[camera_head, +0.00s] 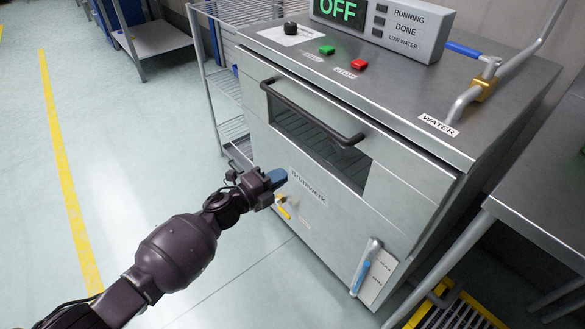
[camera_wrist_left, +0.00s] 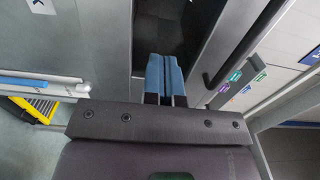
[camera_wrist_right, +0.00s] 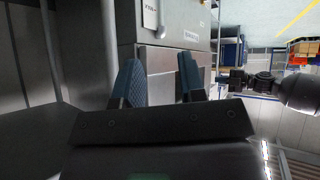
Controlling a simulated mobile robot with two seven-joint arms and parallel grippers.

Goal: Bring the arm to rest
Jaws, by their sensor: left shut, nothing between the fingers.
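My left arm reaches in from the lower left of the head view. Its gripper (camera_head: 277,178) is in front of the lower front panel of a steel machine (camera_head: 330,215), left of the "Brunnwerk" label. In the left wrist view the two blue fingers (camera_wrist_left: 165,75) are together with nothing between them. Whether they touch the machine cannot be told. My right gripper is outside the head view. In the right wrist view its blue fingers (camera_wrist_right: 158,80) are apart and empty, with a grey cabinet front beyond them.
The machine has a dark door handle (camera_head: 310,110) and a window. Its display (camera_head: 340,12) reads OFF. A water pipe (camera_head: 480,85) rises at the right, beside a steel table (camera_head: 545,190). A wire rack (camera_head: 220,90) stands left of it. The floor (camera_head: 110,130) at left is clear.

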